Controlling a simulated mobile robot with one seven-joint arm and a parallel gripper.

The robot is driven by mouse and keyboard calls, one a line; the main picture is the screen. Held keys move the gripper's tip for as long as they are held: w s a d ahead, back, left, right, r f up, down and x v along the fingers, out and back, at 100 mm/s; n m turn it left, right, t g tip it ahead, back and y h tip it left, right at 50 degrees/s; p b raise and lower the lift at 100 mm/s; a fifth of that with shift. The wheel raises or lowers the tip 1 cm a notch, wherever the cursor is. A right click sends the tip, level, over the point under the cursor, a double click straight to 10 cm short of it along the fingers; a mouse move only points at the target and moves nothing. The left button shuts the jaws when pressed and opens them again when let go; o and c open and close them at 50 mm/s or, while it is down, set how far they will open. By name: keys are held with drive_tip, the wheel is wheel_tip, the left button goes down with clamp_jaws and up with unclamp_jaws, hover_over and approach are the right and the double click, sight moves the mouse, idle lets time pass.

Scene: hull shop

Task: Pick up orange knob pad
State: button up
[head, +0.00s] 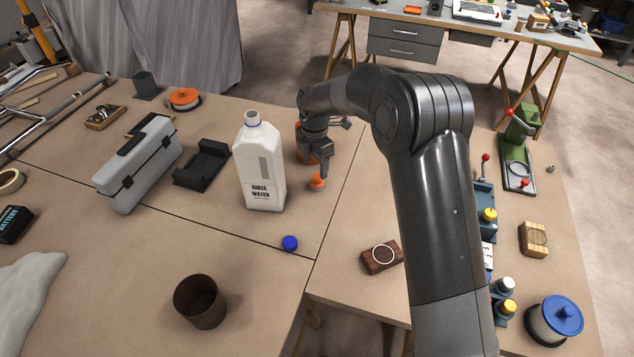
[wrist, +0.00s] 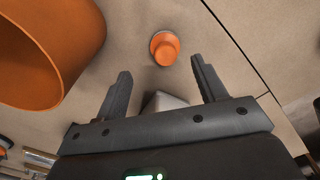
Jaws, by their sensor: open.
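The orange knob pad (head: 317,183) stands on the tan table just right of the white rinse water jug. It has a round knob on a wider disc. In the wrist view the orange knob pad (wrist: 165,49) is beyond the fingertips, near the middle between their lines, with clear table around it. My gripper (head: 322,166) is right above or behind it in the head view; the exact gap is hard to tell there. In the wrist view my gripper (wrist: 160,70) is open, with both fingers apart and nothing between the tips.
A larger orange container (wrist: 50,45) is close to my left finger in the wrist view. The white jug (head: 259,165) stands left of the pad. A blue cap (head: 290,243) lies in front, and a brown cup (head: 200,301) is nearer. A seam between tables runs to the right.

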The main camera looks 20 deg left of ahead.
sight(317, 176)
drive_tip(key=f, duration=0.5)
drive_tip(key=shift+s+d+f, duration=0.2)
drive_tip(key=shift+d+f, duration=0.15)
drive_tip(key=shift+c, duration=0.2)
drive_tip(key=c, duration=1)
